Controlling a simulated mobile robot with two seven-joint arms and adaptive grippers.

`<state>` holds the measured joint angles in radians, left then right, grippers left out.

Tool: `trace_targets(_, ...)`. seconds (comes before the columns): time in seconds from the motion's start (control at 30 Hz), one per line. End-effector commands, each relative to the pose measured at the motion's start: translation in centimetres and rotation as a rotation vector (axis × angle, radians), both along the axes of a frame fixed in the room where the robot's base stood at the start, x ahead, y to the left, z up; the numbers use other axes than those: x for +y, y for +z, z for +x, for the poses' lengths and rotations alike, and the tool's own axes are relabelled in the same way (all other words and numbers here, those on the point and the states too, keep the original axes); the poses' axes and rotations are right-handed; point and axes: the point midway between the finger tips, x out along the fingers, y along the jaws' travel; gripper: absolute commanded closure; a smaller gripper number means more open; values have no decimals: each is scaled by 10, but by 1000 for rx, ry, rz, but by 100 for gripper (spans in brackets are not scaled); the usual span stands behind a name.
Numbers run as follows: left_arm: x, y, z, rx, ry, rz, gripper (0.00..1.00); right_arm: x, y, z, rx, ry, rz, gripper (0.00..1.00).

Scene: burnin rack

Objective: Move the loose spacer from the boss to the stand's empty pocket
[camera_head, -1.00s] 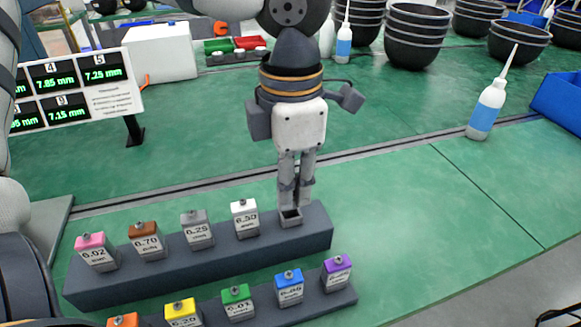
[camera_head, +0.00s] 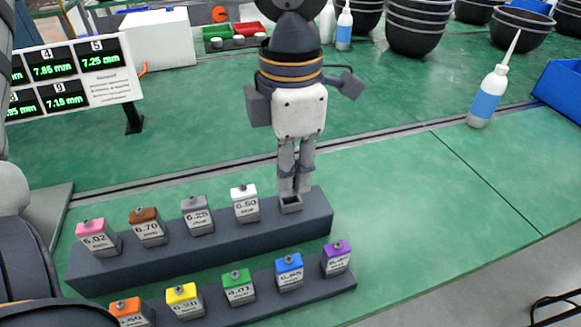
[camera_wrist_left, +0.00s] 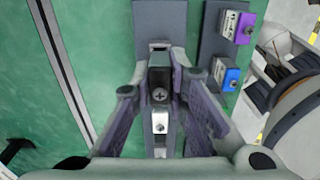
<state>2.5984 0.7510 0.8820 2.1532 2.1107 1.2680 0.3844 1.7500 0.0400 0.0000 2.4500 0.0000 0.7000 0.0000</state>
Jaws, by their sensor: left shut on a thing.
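My left gripper (camera_head: 292,188) points straight down at the right end of the back stand (camera_head: 318,222). It is shut on the loose spacer, a block with a dark top and a screw, seen between the fingers in the left wrist view (camera_wrist_left: 160,92). In the head view the spacer (camera_head: 291,206) shows below the fingertips, in line with the stand's row; its lower edge is at the stand top. I cannot tell whether it is fully seated in the pocket. The boss cannot be made out. My right gripper is not in view.
The white-capped spacer (camera_head: 245,205) is the close neighbour on the left; grey, brown and pink ones follow. A front stand (camera_head: 312,298) holds several coloured spacers. A display board (camera_head: 70,80) stands at left. A bottle (camera_head: 487,98) stands at right; the green table between is clear.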

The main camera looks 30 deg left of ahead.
Motion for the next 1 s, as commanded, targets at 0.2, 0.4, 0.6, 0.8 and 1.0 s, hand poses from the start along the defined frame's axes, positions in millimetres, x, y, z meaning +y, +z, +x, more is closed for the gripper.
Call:
trace_targets(0.2,0,0,0,0,0,0,100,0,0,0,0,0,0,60)
trace_targets(0.4,0,0,0,0,0,0,100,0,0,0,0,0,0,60)
trace_targets(0.6,0,-4,0,0,0,0,100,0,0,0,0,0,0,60)
trace_targets(0.8,0,-9,0,1,1,1,100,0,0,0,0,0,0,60)
trace_targets(1.0,0,-14,0,-1,0,1,100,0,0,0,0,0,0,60)
